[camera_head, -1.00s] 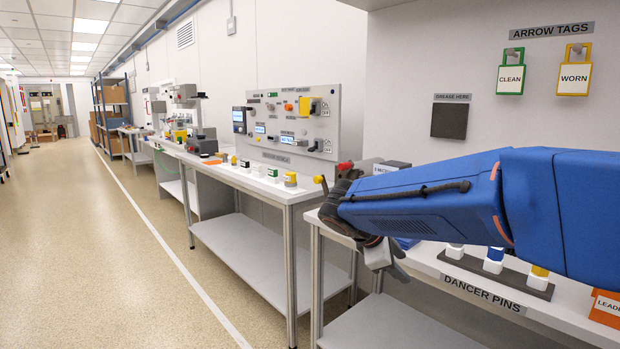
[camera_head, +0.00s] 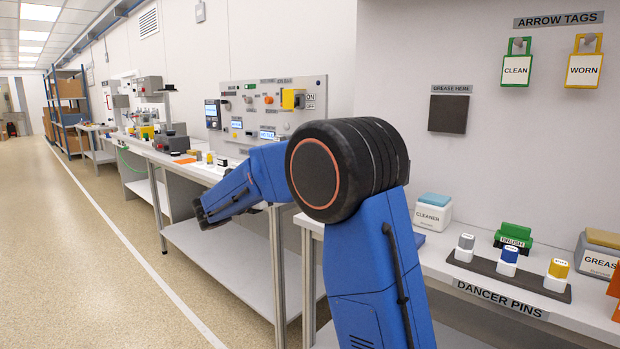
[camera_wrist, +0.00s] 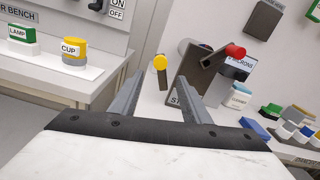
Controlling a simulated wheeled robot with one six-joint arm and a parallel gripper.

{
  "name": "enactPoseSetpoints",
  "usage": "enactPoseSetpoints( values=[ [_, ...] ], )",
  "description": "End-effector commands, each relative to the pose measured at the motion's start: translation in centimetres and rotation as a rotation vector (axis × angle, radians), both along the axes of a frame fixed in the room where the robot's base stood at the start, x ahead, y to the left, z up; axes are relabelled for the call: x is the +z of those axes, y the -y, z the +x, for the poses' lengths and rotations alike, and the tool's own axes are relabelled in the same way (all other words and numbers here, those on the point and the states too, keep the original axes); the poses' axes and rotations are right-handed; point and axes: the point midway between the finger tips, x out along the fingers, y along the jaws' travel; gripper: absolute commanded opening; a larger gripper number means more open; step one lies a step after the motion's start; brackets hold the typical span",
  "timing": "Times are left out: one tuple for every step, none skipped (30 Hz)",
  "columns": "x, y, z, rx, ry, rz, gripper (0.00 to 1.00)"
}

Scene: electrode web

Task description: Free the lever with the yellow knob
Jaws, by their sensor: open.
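The yellow knob (camera_wrist: 160,62) shows in the wrist view as a round end on a thin stem, just beyond and between my fingertips. My gripper (camera_wrist: 155,88) is open and empty, its two fingers apart, and I see no contact with the knob. Right of the knob is a dark grey upright block (camera_wrist: 190,80) with a partly hidden label. A red knob (camera_wrist: 235,51) on a short arm sits at its upper right. In the head view my gripper (camera_head: 206,214) is at the left, in front of the benches, while my arm hides the yellow knob.
In the wrist view, a bench at left holds a green LAMP block (camera_wrist: 22,40) and a yellow CUP block (camera_wrist: 74,50). A box labelled MICRONS (camera_wrist: 238,68) stands behind the red knob. The head view shows the dancer pins rack (camera_head: 490,270) and a cleaner box (camera_head: 432,214) at right.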

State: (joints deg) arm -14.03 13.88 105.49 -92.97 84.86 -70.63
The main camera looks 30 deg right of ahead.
Motion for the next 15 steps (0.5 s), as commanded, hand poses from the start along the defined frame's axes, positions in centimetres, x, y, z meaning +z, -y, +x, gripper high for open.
enactPoseSetpoints(
  values=[
    [0.0,0.3,0.1,-0.001,0.000,-0.002,0.43],
    [0.0,0.5,0.2,0.000,0.000,-0.002,0.43],
    [0.0,0.8,0.3,0.000,-0.001,-0.001,0.43],
    [0.0,1.2,0.5,-0.001,-0.001,-0.001,0.43],
    [0.0,1.6,0.6,-0.002,0.000,-0.001,0.43],
    [0.0,2.2,0.7,-0.003,0.000,0.000,0.43],
    [0.0,2.7,0.9,-0.003,0.000,0.000,0.43],
    [0.0,3.1,1.1,-0.002,0.000,0.001,0.43],
    [0.0,3.8,1.3,-0.003,0.001,0.001,0.43],
    [0.0,4.4,1.5,-0.004,0.001,0.001,0.43],
    [0.0,4.8,1.7,-0.003,0.001,0.001,0.43],
    [0.0,5.5,1.9,-0.002,0.001,0.001,0.43],
    [0.0,6.0,2.1,-0.003,0.001,0.001,0.43],
    [0.0,6.5,2.3,-0.003,0.001,0.001,0.43],
    [0.0,7.2,2.5,-0.003,0.001,0.001,0.43]
  ],
)
